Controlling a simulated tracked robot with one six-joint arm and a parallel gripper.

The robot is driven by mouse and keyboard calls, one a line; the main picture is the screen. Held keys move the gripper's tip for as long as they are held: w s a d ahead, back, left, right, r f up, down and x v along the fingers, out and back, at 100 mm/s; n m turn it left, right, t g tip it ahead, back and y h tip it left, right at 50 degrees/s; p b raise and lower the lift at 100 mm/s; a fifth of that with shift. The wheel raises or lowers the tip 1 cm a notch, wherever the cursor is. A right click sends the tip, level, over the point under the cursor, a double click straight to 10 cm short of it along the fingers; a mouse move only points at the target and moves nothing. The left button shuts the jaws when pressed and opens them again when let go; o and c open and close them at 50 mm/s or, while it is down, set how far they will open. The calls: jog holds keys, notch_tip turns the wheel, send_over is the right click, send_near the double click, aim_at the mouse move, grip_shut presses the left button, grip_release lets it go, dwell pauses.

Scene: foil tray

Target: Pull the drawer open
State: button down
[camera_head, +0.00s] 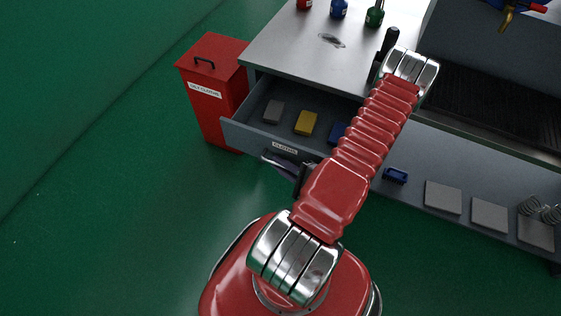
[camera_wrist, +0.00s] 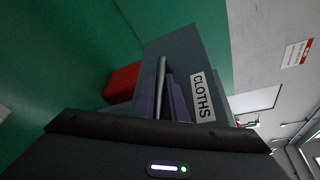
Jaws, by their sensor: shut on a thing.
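The grey drawer (camera_head: 243,133) stands pulled out from the bench, with its inside showing. Its front carries a CLOTHS label (camera_head: 285,148), which also shows in the wrist view (camera_wrist: 203,96). A grey cloth (camera_head: 273,111), a yellow cloth (camera_head: 306,122) and a blue cloth (camera_head: 338,131) lie inside. My gripper (camera_head: 287,165) is at the drawer front, partly hidden behind my red arm. It is shut on the bar handle (camera_wrist: 161,85), which stands upright in the tilted wrist view. The drawer's right end is hidden by my arm.
A red lidded bin (camera_head: 213,85) stands left of the drawer, close to its front corner. Coloured bottles (camera_head: 338,9) stand on the bench top (camera_head: 290,45). A lower shelf (camera_head: 415,205) holds grey pads at right. The green floor in front is clear.

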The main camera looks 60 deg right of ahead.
jog(key=c, duration=1.8)
grip_release()
jog(key=shift+s, duration=0.1)
jog(key=shift+d, duration=0.1)
jog(key=shift+s, duration=0.1)
jog(key=shift+v, duration=6.85)
